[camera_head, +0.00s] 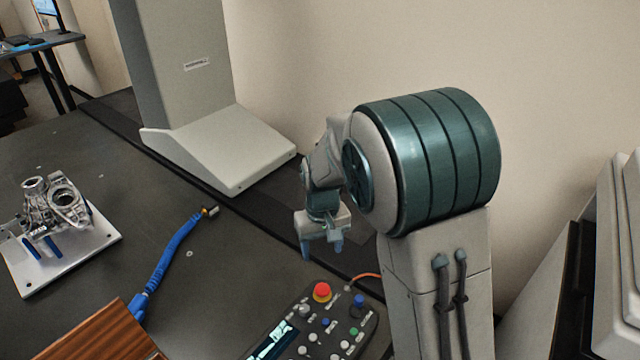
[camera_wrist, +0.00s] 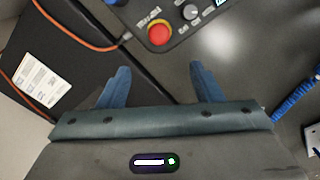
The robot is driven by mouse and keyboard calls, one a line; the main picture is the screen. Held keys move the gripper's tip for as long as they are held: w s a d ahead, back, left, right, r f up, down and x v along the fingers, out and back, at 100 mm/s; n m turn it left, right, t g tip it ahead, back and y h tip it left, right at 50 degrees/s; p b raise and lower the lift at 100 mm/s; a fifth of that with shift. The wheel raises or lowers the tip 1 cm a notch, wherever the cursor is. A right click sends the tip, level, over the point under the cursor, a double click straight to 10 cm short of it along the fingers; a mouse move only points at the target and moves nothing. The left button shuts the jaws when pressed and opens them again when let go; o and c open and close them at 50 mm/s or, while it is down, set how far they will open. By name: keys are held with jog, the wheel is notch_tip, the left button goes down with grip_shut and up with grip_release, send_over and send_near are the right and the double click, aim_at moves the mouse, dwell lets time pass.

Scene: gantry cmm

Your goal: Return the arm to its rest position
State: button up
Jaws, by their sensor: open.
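My gripper (camera_head: 322,247) hangs with its blue fingers pointing down above the dark table, behind the control panel in the head view. My arm stands at the right of that view, with its large green and grey joint in front of the wall. In the wrist view my gripper (camera_wrist: 158,88) shows two blue fingers spread apart with nothing between them. The control panel (camera_head: 318,325) with a red button (camera_head: 321,292) lies close by the gripper. The red button (camera_wrist: 160,32) also shows just beyond the fingertips in the wrist view.
A grey machine column (camera_head: 215,150) stands behind the gripper on the dark table (camera_head: 215,285). A blue cable (camera_head: 165,262) lies left of the panel. A metal part (camera_head: 55,207) sits on a plate at far left. A wooden box (camera_head: 105,335) is at the front.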

jog(key=s+d+r+m+t, duration=0.1)
jog(key=s+d+r, duration=0.4)
jog(key=s+d, duration=0.2)
jog(key=s+d+r+m+t, duration=0.2)
jog(key=s+d+r, duration=0.4)
jog(key=s, duration=0.6)
jog(key=shift+s+d+r+m, duration=0.2)
jog(key=shift+s+d+m, duration=0.1)
jog(key=shift+d, duration=0.1)
jog(key=shift+w+a, duration=0.1)
dwell(0.3)
